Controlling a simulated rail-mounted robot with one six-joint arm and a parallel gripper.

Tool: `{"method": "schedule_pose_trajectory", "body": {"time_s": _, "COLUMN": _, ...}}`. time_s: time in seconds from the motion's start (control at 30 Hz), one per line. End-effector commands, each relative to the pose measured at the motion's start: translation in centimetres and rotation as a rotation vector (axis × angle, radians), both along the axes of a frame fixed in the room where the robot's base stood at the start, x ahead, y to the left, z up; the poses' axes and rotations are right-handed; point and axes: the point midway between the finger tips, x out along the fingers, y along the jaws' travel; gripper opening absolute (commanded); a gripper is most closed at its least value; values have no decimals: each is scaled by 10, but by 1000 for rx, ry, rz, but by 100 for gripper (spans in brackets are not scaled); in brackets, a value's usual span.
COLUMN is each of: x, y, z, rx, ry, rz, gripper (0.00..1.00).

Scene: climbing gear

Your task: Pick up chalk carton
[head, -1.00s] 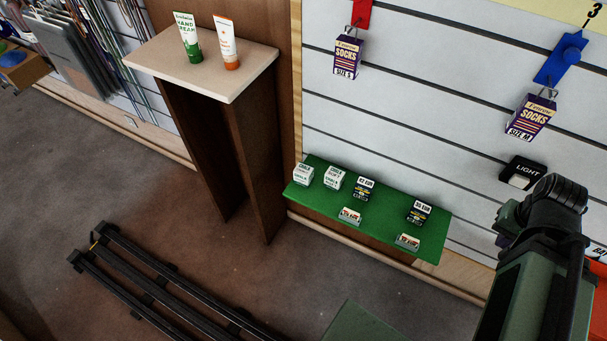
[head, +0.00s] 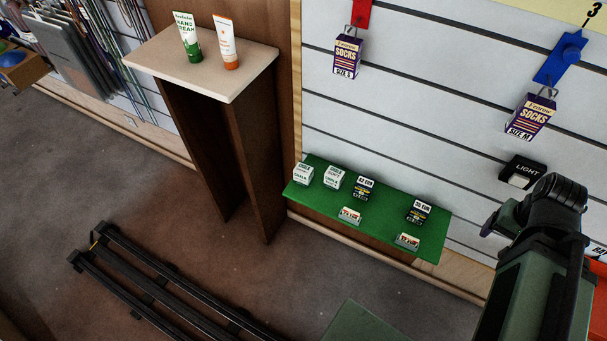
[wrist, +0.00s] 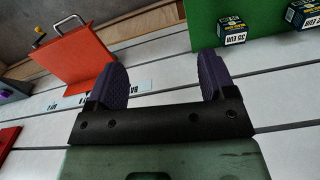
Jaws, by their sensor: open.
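Two white chalk cartons with green lettering, the left one (head: 303,174) and the right one (head: 333,178), stand side by side at the left end of the green shelf (head: 385,229). My gripper (wrist: 163,62) shows in the wrist view with its two purple ridged fingers wide apart and nothing between them. In the head view my arm is at the right, well to the right of the cartons, and mostly hides the gripper. The cartons do not show in the wrist view.
Dark priced boxes (head: 364,188) (head: 418,212) and small price tags share the green shelf. Socks packs (head: 347,55) hang on the slatted wall above. A pale-topped stand (head: 210,50) holds two tubes. An orange-red panel (wrist: 80,58) shows in the wrist view.

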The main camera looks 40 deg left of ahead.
Motion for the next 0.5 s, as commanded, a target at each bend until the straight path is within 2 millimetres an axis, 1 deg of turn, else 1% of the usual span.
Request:
{"method": "schedule_pose_trajectory", "body": {"time_s": 0.03, "x": 0, "y": 0, "z": 0, "rx": 0, "ry": 0, "rz": 0, "gripper": 84}}
{"method": "schedule_pose_trajectory", "body": {"time_s": 0.07, "x": 0, "y": 0, "z": 0, "rx": 0, "ry": 0, "rz": 0, "gripper": 89}}
{"method": "schedule_pose_trajectory", "body": {"time_s": 0.27, "x": 0, "y": 0, "z": 0, "rx": 0, "ry": 0, "rz": 0, "gripper": 89}}
{"method": "schedule_pose_trajectory", "body": {"time_s": 0.33, "x": 0, "y": 0, "z": 3, "rx": 0, "ry": 0, "rz": 0, "gripper": 89}}
{"method": "schedule_pose_trajectory", "body": {"time_s": 0.37, "x": 0, "y": 0, "z": 7, "rx": 0, "ry": 0, "rz": 0, "gripper": 89}}
{"method": "schedule_pose_trajectory", "body": {"time_s": 0.43, "x": 0, "y": 0, "z": 25, "rx": 0, "ry": 0, "rz": 0, "gripper": 89}}
{"method": "schedule_pose_trajectory", "body": {"time_s": 0.47, "x": 0, "y": 0, "z": 35, "rx": 0, "ry": 0, "rz": 0, "gripper": 89}}
{"method": "schedule_pose_trajectory", "body": {"time_s": 0.5, "x": 0, "y": 0, "z": 49, "rx": 0, "ry": 0, "rz": 0, "gripper": 89}}
